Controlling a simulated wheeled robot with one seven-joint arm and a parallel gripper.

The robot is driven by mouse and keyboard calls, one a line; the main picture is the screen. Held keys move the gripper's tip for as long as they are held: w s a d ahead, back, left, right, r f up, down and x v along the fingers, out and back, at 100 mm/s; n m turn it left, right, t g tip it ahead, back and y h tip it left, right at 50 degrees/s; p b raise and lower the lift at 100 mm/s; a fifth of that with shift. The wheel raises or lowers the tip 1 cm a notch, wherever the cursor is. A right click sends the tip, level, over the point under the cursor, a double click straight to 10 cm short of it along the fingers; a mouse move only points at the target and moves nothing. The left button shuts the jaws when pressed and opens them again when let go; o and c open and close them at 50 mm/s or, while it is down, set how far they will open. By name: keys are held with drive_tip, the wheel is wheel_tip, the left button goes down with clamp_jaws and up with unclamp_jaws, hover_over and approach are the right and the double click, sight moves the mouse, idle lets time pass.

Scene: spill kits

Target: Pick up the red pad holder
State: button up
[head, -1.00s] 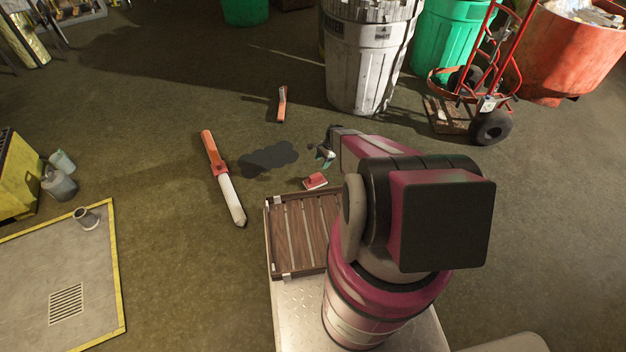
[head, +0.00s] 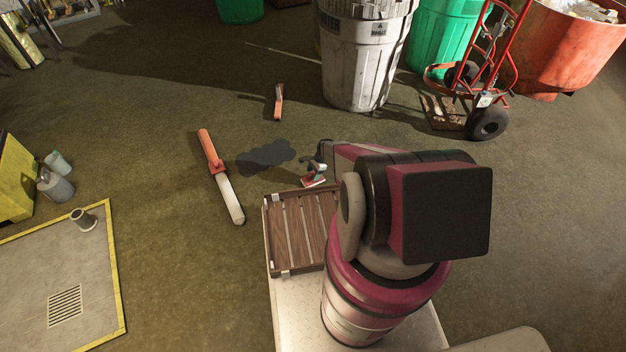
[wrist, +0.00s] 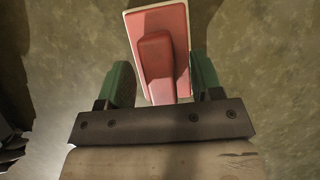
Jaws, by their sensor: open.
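The red pad holder (head: 312,182) lies on the floor just beyond the wooden slatted crate in the head view. In the wrist view the red pad holder (wrist: 172,28) has a pale rim and a raised red grip. My gripper (head: 319,169) is right over it in the head view, hiding part of it. In the wrist view my gripper (wrist: 161,82) is open, with one green finger on each side of the raised grip. Gaps show between the fingers and the grip, so it is not clamped.
The wooden crate (head: 266,235) sits at the front of my base. A dark spill (head: 265,157) lies left of the holder. A red-and-white long object (head: 229,200) and an orange piece (head: 278,103) lie on the floor. A grey bin (head: 352,75) and a hand truck (head: 487,124) stand farther back.

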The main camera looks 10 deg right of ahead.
sight(311, 174)
drive_tip(key=shift+a+f, duration=0.15)
drive_tip(key=shift+f, duration=0.3)
drive_tip(key=c, duration=1)
drive_tip(key=shift+c, duration=0.2)
drive_tip(key=shift+r, duration=0.15)
wheel_tip(311, 174, up, 4)
drive_tip(key=shift+s+f, duration=0.15)
drive_tip(key=s+a+r, duration=0.7)
drive_tip(key=s, duration=0.1)
drive_tip(key=shift+s+a, duration=0.3)
drive_tip(key=shift+s, duration=0.05)
